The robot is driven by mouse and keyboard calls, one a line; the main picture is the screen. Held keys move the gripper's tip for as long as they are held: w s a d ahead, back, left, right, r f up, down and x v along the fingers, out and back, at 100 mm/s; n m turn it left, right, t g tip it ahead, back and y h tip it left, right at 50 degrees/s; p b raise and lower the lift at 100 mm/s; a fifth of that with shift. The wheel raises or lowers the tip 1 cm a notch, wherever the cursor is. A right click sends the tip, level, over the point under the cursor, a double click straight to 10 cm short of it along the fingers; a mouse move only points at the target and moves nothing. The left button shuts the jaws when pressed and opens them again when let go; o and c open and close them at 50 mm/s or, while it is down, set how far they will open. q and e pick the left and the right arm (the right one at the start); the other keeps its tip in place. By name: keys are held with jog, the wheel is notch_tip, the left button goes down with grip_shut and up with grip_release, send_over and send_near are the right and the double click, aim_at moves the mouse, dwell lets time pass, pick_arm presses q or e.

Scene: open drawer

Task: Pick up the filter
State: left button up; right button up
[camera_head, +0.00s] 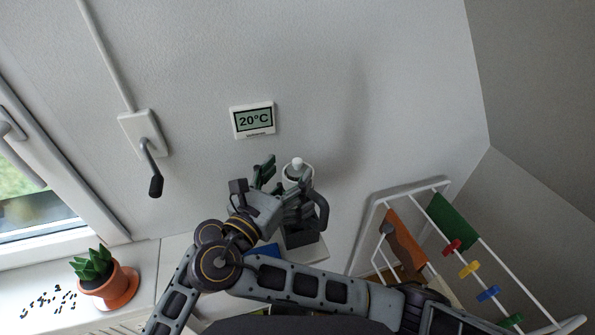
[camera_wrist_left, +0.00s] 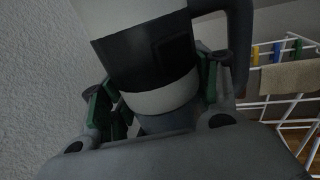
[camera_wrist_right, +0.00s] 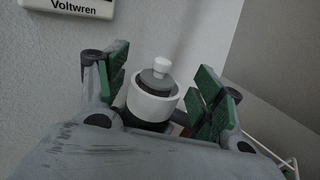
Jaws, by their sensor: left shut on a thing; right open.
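A pot-like vessel (camera_head: 297,171) with a white top, a white knob and a dark handle stands near the wall in the head view. No separate filter shows. My left gripper (camera_wrist_left: 155,95) is shut on the vessel's dark, white-banded body (camera_wrist_left: 150,55), with the handle at the right of its wrist view. In the head view my left gripper (camera_head: 298,212) is partly hidden by the arms. My right gripper (camera_wrist_right: 165,88) is open, its green-padded fingers on either side of the white top (camera_wrist_right: 150,105) and grey lid. I cannot tell whether they touch it.
A cactus-like plant in an orange pot (camera_head: 120,287) stands at the left on the sill, with dark bits (camera_head: 52,299) beside it. A thermostat (camera_head: 252,120) hangs on the wall. A drying rack (camera_head: 445,186) with cloths and coloured pegs stands at the right. My arms cross closely in the middle.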

aim_at(295, 166)
jog(key=shift+x, duration=2.3)
jog(key=shift+d+r, duration=0.1)
jog(key=c, duration=1)
